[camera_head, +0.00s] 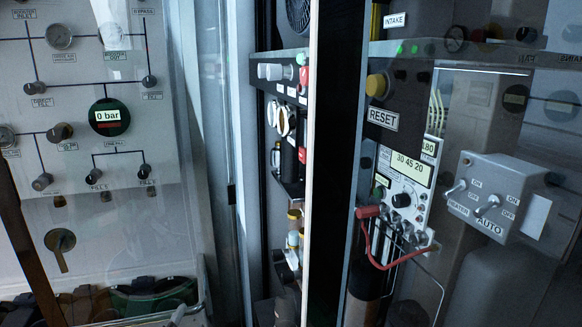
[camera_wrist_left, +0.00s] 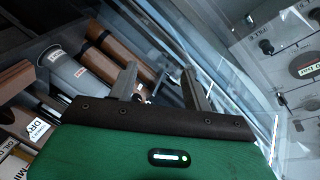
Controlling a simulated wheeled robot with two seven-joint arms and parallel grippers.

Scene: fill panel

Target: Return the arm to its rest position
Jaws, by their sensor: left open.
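My left gripper (camera_wrist_left: 159,72) shows in the left wrist view, with its two dark fingers spread apart and nothing held between them. Its green body with a small lit strip fills the bottom of that view. The fingers point toward a glassy, pale frame edge. The fill panel (camera_head: 85,185) stands at the left of the head view, with a round gauge display (camera_head: 108,116) reading 0 bar. Part of this panel also shows at the right of the wrist view (camera_wrist_left: 275,75). My right gripper is in neither view.
In the wrist view, a grey cylinder (camera_wrist_left: 65,68), brown-handled items and labelled boxes lie close on the left. In the head view, a narrow upright post (camera_head: 312,160), a meter with a red lead (camera_head: 408,172) and a switch box (camera_head: 495,195) stand to the right.

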